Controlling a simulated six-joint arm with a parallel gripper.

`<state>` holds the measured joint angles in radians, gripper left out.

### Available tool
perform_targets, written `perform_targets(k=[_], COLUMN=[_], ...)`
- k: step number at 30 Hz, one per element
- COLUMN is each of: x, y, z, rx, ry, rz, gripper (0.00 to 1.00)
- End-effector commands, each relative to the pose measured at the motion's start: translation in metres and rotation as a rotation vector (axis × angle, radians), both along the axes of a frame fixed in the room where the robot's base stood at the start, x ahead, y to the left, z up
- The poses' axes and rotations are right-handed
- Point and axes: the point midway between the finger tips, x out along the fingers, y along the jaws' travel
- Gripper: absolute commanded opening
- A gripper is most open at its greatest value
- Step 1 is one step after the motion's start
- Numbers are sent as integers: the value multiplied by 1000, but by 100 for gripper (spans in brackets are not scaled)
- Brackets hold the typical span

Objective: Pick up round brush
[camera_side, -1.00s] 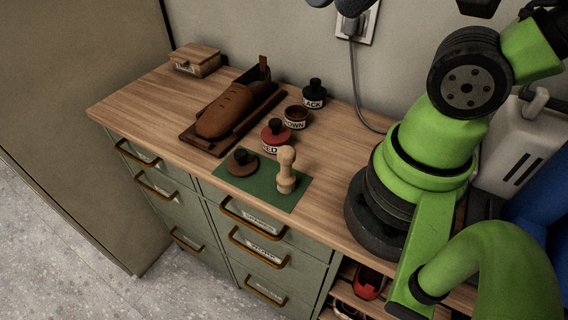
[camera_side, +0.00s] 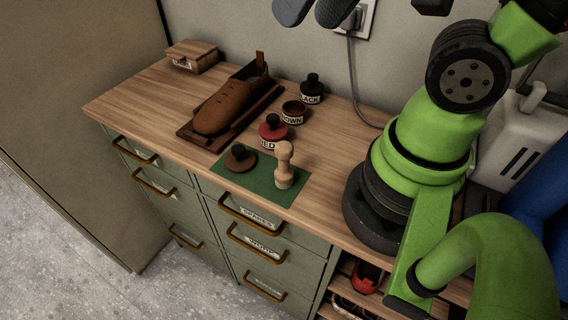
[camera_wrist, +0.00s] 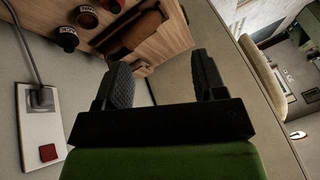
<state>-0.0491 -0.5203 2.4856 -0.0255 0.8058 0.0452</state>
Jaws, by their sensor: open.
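A low round brush (camera_side: 240,159), a brown disc with a dark knob, sits on the green mat (camera_side: 266,185) near the front of the bench. A pale wooden upright piece (camera_side: 284,166) with a knobbed top stands on the same mat to its right. My gripper (camera_side: 312,8) is at the top edge of the side view, high above the bench and well away from the mat. In the wrist view my gripper (camera_wrist: 164,78) has its two dark fingers apart with nothing between them. The round brush cannot be made out in the wrist view.
Red (camera_side: 273,133), brown (camera_side: 293,112) and black (camera_side: 311,89) labelled pots stand behind the mat. A brown leather shoe form (camera_side: 224,108) lies on a board to the left. A wooden box (camera_side: 192,56) is at the far left. A wall socket (camera_side: 357,20) has a cable.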

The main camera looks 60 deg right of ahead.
Motion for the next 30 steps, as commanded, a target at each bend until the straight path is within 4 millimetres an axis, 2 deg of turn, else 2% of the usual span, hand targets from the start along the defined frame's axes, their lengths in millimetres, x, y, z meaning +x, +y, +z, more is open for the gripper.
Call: perform_targets(k=[6, 12, 18, 30], x=[26, 32, 30, 29], y=[7, 14, 17, 17], z=[-61, -112, -138, -181], rx=[-94, -165, -197, -199], ry=[237, 394, 462, 470], rz=[89, 170, 210, 214], gripper=[64, 64, 64, 64])
